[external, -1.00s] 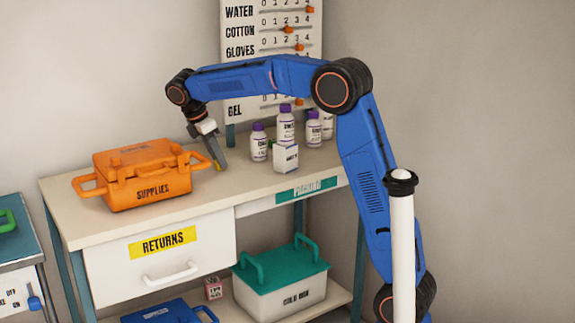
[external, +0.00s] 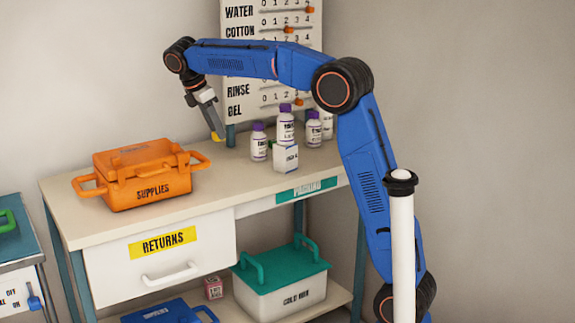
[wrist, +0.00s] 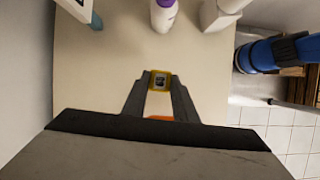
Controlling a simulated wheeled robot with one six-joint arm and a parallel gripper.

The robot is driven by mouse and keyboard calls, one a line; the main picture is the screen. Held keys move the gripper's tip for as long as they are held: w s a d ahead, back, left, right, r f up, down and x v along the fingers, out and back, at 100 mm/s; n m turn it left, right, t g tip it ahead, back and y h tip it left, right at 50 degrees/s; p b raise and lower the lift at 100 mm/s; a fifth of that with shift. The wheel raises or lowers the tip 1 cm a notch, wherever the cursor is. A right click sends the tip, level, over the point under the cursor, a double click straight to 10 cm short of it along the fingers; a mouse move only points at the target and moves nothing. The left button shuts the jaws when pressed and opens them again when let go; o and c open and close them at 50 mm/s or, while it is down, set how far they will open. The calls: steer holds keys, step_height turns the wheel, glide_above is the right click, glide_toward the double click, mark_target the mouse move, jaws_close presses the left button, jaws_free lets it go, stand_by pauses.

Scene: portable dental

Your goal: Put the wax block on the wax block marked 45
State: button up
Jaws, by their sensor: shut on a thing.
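My gripper (external: 215,132) is above the back of the workbench, tilted downward, and its fingers are shut on a small yellow block. In the wrist view the yellow wax block (wrist: 160,82) sits between the two fingertips, with a dark square label whose marking is too small to read. In the external view only a small yellow patch of the block (external: 215,136) shows at the fingertips. I cannot make out a second wax block or the number 45 in either view.
An orange supplies case (external: 140,180) stands on the bench (external: 245,180), left of my gripper. White bottles with purple caps (external: 286,127) and a small white box (external: 285,158) stand to its right. A wall board (external: 240,90) is behind. The bench front is clear.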

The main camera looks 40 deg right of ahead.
step_height(320, 180, up, 8)
steer(key=s+d+r, duration=0.1)
steer(key=s+d, duration=0.1)
steer(key=d, duration=2)
steer(key=s+d, duration=0.5)
steer(key=d, duration=0.5)
steer(key=s+d, duration=0.5)
steer(key=d, duration=0.5)
steer(key=shift+n, duration=0.4)
step_height(320, 180, down, 11)
steer(key=shift+f, duration=2.3)
steer(key=shift+f, duration=0.1)
steer(key=o, duration=1)
